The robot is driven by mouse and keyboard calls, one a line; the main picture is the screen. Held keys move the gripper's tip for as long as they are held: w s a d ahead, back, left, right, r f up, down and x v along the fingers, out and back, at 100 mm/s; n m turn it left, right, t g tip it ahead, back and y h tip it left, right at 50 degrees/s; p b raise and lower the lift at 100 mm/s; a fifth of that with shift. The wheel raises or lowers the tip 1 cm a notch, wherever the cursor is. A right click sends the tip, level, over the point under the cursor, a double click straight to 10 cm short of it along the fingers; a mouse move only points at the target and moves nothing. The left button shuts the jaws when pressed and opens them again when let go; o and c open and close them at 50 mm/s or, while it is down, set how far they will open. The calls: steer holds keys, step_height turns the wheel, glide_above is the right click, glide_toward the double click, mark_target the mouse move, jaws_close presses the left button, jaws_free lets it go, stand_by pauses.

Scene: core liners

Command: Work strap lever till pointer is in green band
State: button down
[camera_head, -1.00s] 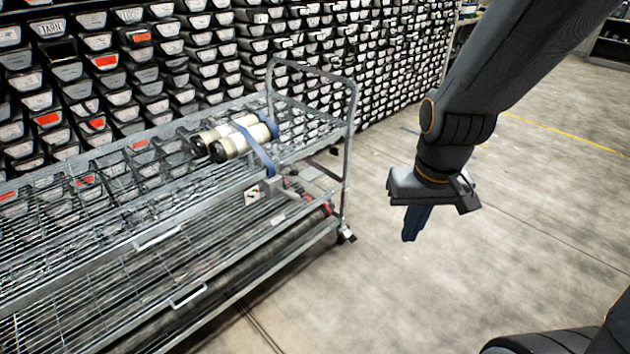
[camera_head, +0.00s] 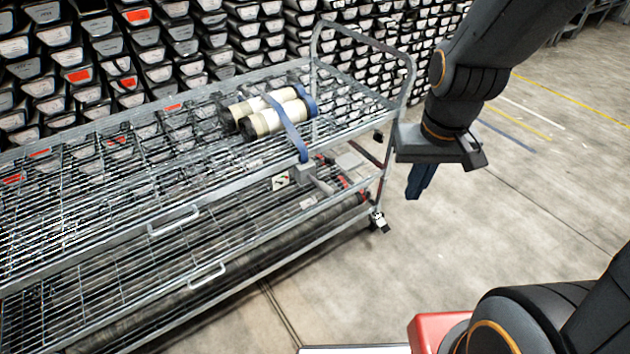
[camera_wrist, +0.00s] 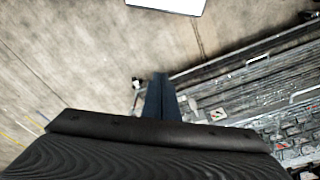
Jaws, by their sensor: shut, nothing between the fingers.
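My gripper (camera_head: 416,196) is shut and empty, pointing down to the right of the cart, apart from the lever. In the wrist view its fingers (camera_wrist: 160,95) are together, and the gauge plate (camera_wrist: 217,114) shows to their right.
The wire cart (camera_head: 170,215) has an upright handle frame (camera_head: 408,75) at its right end, between my gripper and the liners. Racks of labelled trays (camera_head: 190,40) stand behind. The concrete floor (camera_head: 520,200) right of the cart is open.

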steer(key=w+a+f+n+t+p, duration=0.1)
steer(key=w+a+n+t+p, duration=0.2)
steer(key=w, duration=0.6)
steer(key=w+f+n+p, duration=0.1)
steer(key=w+n+p, duration=0.1)
steer(key=w+n, duration=0.5)
steer(key=w+a+f+n+y+p, duration=0.2)
steer(key=w+a+f+n, duration=0.1)
steer(key=a, duration=0.4)
steer(key=w+a+f+n+y+p, duration=0.2)
steer(key=w+a+f+n+y, duration=0.1)
steer(key=a+n, duration=0.2)
steer(key=shift+w+a+f, duration=0.2)
steer(key=shift+w+a, duration=0.15)
steer(key=shift+a, duration=0.55)
steer(key=shift+f, duration=0.15)
steer(key=b, duration=0.7)
glide_above(326, 185)
steer(key=f, duration=0.5)
steer(key=shift+w+a+f, duration=0.15)
steer(key=shift+w+f, duration=0.05)
steer(key=shift+f, duration=0.1)
steer(key=shift+s+d+f+b, duration=0.1)
steer(key=shift+s+f+b, duration=0.05)
steer(key=shift+f+b, duration=0.6)
steer(key=shift+s+d+f+b, duration=0.1)
steer(key=shift+s+f+b, duration=0.05)
steer(key=shift+f+b, duration=0.5)
